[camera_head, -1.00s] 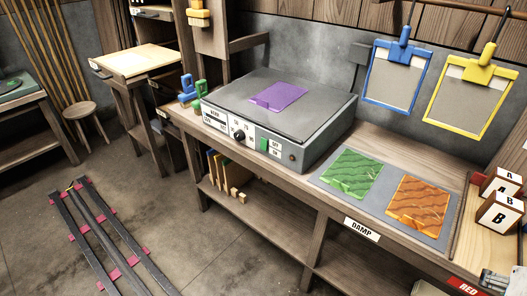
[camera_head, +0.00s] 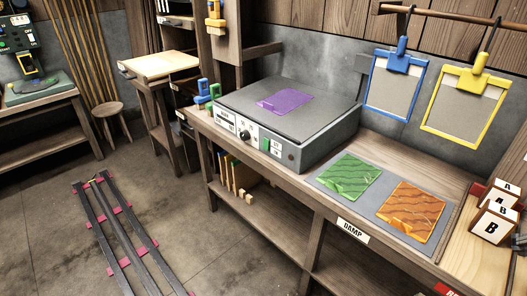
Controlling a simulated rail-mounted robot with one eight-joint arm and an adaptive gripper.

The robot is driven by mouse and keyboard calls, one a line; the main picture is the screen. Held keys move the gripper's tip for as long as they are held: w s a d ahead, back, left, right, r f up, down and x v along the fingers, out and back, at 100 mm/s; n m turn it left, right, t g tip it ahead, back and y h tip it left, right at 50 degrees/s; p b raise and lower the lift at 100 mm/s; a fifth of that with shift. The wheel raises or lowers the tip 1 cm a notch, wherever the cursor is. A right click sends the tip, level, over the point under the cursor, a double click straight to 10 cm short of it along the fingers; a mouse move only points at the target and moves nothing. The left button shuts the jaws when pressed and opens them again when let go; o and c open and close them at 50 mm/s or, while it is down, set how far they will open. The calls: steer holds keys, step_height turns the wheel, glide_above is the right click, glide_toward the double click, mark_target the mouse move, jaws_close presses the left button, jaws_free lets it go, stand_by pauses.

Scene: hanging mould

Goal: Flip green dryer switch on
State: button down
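The grey dryer (camera_head: 287,121) is a low box on the wooden bench, with a purple sheet (camera_head: 285,100) lying on its top. Its front panel carries a black knob (camera_head: 245,135) and, to the right, the small green switch (camera_head: 265,144) with a white label plate beside it. The switch is too small here to tell its position. My gripper is not in view.
A green sheet (camera_head: 348,180) and an orange sheet (camera_head: 410,210) lie on the grey damp mat right of the dryer. Blue (camera_head: 396,88) and yellow (camera_head: 461,104) framed boards hang behind. Lettered blocks (camera_head: 494,223) stand at right. Rails (camera_head: 118,232) run along the open floor.

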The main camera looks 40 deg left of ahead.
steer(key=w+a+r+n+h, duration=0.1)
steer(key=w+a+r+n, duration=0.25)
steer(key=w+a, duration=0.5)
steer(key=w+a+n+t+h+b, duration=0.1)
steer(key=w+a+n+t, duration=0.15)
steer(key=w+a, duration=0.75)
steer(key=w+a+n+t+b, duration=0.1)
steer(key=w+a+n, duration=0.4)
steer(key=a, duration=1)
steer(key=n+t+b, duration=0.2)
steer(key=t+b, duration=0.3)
glide_toward(265, 148)
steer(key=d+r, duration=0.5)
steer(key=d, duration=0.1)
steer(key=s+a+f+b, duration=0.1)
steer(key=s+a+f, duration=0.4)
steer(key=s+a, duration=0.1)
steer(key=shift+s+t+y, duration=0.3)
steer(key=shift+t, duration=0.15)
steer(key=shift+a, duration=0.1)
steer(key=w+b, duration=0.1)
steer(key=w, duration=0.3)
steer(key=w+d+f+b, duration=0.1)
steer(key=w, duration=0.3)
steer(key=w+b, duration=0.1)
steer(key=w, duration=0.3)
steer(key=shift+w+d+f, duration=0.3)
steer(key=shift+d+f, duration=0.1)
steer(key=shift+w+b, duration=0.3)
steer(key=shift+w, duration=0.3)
